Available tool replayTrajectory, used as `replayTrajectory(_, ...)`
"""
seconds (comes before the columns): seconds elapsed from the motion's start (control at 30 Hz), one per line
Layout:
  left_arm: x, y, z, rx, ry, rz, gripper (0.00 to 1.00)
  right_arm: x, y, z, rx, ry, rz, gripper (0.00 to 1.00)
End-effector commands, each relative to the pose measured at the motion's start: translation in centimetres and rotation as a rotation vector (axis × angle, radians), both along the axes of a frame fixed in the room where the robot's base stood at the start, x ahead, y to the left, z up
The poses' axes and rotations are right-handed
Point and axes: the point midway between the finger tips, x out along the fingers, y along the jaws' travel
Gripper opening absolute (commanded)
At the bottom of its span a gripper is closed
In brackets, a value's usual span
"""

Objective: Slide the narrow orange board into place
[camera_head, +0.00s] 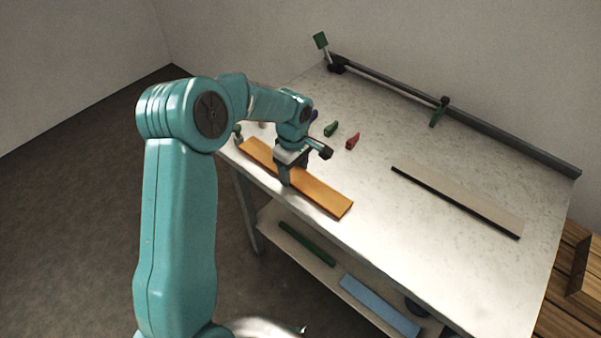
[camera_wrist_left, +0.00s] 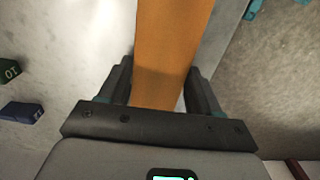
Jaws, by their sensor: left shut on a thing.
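The narrow orange board (camera_head: 321,193) lies along the near left edge of the table (camera_head: 375,230). My left gripper (camera_head: 285,180) reaches down over it and is shut on it near its middle. In the left wrist view the orange board (camera_wrist_left: 170,45) runs between the two dark fingers of the left gripper (camera_wrist_left: 160,90). The arm hides part of the board in the head view. I cannot tell whether the board is touching the tabletop. My right gripper is not in view.
A long pale strip with a dark edge (camera_head: 458,200) lies at the right. A dark rail (camera_head: 400,98) with green-ended clamps runs along the back. Small green (camera_head: 331,129) and red (camera_head: 352,141) blocks stand behind my gripper. Green (camera_head: 307,244) and blue (camera_head: 380,306) boards lie on the shelf below.

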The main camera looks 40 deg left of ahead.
Motion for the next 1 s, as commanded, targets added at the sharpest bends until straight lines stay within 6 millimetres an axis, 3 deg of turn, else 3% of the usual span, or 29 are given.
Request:
replayTrajectory(0.3,0.0,0.4,0.0,0.0,0.0,-0.001,0.26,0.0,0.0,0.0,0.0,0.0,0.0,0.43)
replayTrajectory(0.33,0.0,0.4,0.0,0.0,0.0,-0.001,0.73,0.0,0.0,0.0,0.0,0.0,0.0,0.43)
replayTrajectory(0.4,0.0,0.4,0.0,0.0,0.0,-0.001,0.93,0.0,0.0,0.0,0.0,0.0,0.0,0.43)
replayTrajectory(0.77,0.1,0.4,0.5,0.0,-0.002,-0.001,0.93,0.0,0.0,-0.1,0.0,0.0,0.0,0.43)
replayTrajectory(0.87,0.1,0.4,1.9,0.0,-0.004,0.0,0.93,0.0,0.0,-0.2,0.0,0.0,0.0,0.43)
replayTrajectory(1.0,0.1,0.4,5.3,0.002,-0.006,0.0,0.93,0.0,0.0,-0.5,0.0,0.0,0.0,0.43)
